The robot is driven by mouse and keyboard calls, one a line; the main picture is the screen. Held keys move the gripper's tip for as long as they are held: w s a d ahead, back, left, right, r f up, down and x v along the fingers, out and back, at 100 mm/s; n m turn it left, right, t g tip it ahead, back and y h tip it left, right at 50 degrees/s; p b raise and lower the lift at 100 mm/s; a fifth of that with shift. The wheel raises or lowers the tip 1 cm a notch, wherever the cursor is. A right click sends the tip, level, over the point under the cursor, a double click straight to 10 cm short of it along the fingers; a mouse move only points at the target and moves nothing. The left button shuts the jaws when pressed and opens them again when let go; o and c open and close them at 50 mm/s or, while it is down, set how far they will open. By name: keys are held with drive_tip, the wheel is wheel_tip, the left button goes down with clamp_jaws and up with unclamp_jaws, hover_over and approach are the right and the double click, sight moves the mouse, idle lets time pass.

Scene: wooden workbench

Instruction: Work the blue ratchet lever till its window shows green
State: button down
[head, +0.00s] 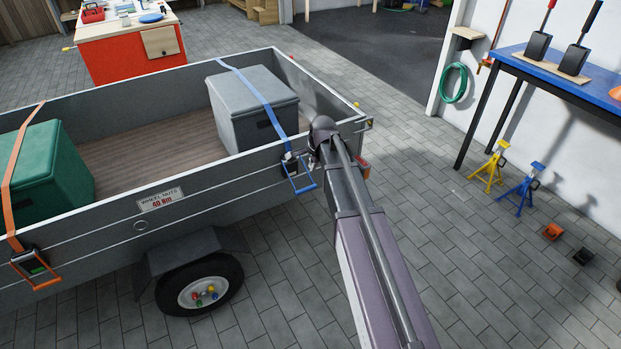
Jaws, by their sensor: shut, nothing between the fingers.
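The blue ratchet lever (303,187) is a blue loop handle on the outside of the trailer's side wall, sticking out and down from a dark ratchet body (289,163). A blue strap (252,92) runs from it over a grey box (247,112). The colour of its window cannot be made out. My arm comes up from the bottom, just right of the lever. My gripper (312,157) is a small dark shape beside the ratchet, mostly hidden by my arm. It is shut and empty; whether it touches the lever cannot be told.
The grey trailer (210,179) also carries a green box (52,172) under an orange strap (14,165). The orange ratchet (35,268) shows a green window. A blue bench (590,93) and yellow and blue stands (488,169) are at right. Paving between is clear.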

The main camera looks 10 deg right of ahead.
sight(307, 189)
drive_tip(key=shift+f, duration=0.2)
drive_tip(key=b+x, duration=1.3)
drive_tip(key=shift+w+f, duration=0.1)
drive_tip(key=shift+f, duration=0.15)
idle(0.3)
idle(0.4)
drive_tip(key=shift+d, duration=0.1)
drive_tip(key=shift+f, duration=0.1)
